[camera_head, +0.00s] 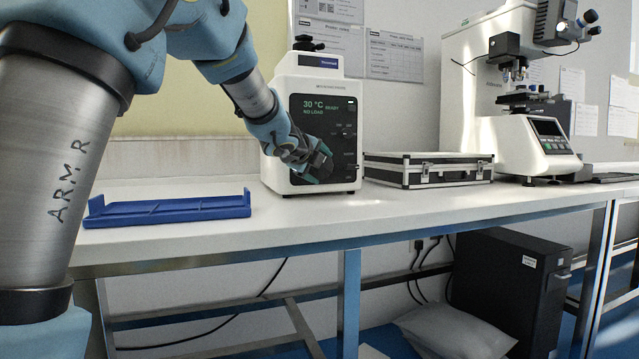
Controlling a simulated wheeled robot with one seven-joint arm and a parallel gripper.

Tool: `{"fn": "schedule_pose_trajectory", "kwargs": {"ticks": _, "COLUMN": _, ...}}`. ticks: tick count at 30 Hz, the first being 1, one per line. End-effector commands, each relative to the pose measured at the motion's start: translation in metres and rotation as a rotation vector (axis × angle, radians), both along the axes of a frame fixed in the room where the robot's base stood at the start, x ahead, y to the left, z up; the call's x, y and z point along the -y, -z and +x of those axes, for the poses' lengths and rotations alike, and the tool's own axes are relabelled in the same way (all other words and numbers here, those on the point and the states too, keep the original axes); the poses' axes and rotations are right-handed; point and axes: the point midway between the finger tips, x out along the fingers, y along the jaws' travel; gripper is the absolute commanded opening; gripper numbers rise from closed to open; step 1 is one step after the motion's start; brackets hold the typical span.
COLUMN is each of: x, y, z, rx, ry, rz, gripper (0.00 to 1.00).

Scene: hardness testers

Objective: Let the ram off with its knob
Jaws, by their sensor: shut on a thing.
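The white tester (284,110) stands upright on the bench, with a dark front panel (312,122). Its display reads 30 °C, READY and NO LOAD. A small dark knob (347,133) shows on the panel's right side. My gripper (322,172) is at the lower part of the panel, shut on what looks like a knob there. The fingers hide that knob, so its turn position cannot be seen.
A blue tray (168,212) lies on the bench to the left. Further right is a white microscope-like tester (510,140). The bench front (300,222) is clear.

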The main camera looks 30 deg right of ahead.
Motion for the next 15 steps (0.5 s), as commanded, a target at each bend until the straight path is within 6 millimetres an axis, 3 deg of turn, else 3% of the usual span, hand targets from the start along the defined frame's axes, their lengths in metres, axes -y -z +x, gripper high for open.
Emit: {"fn": "schedule_pose_trajectory", "kwargs": {"ticks": 15, "x": -0.0005, "y": 0.0009, "z": 0.0004, "rx": -0.007, "ry": -0.002, "rz": -0.047, "gripper": 0.27}}
